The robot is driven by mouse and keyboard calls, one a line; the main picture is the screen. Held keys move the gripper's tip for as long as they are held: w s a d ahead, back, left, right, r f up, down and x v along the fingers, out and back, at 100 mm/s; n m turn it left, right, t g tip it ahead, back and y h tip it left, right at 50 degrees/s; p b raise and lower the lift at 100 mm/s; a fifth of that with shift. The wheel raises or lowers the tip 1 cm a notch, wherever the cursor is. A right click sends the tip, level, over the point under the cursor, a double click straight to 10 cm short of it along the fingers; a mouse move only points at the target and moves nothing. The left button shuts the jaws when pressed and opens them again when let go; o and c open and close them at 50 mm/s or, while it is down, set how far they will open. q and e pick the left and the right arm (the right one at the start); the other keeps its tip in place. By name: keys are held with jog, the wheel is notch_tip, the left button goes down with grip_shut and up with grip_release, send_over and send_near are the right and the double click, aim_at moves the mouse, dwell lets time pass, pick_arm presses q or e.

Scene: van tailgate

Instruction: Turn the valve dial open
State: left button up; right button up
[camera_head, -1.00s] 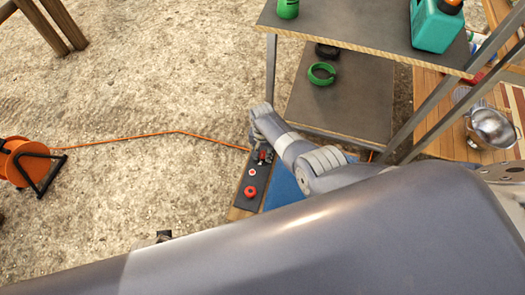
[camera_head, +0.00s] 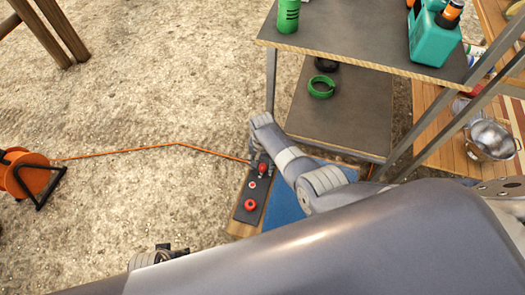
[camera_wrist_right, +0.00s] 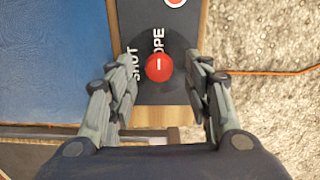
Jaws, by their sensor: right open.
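The red round valve dial (camera_wrist_right: 159,67) has a short white mark pointing up in the right wrist view. It sits on a dark panel with white lettering, "SHUT" on its left and "OPE" above it, the rest hidden. In the head view the dial (camera_head: 262,168) is at the far end of the panel. My right gripper (camera_wrist_right: 163,75) is open, one finger on each side of the dial with visible gaps. In the head view my right gripper (camera_head: 259,160) is small and partly hidden by its wrist. A dark part at lower left appears to be my left gripper (camera_head: 170,250); its fingers are unclear.
The panel (camera_head: 244,214) also bears a red knob (camera_head: 250,205) and a red-and-white button (camera_head: 253,184). A shelf unit (camera_head: 345,112) with a green ring (camera_head: 321,88) stands beyond. An orange cable (camera_head: 120,153) runs from a reel (camera_head: 22,172) across open ground.

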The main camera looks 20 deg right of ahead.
aim_at(263, 166)
notch_tip(263, 166, up, 11)
jog(key=shift+f, duration=0.2)
dwell(0.3)
dwell(0.5)
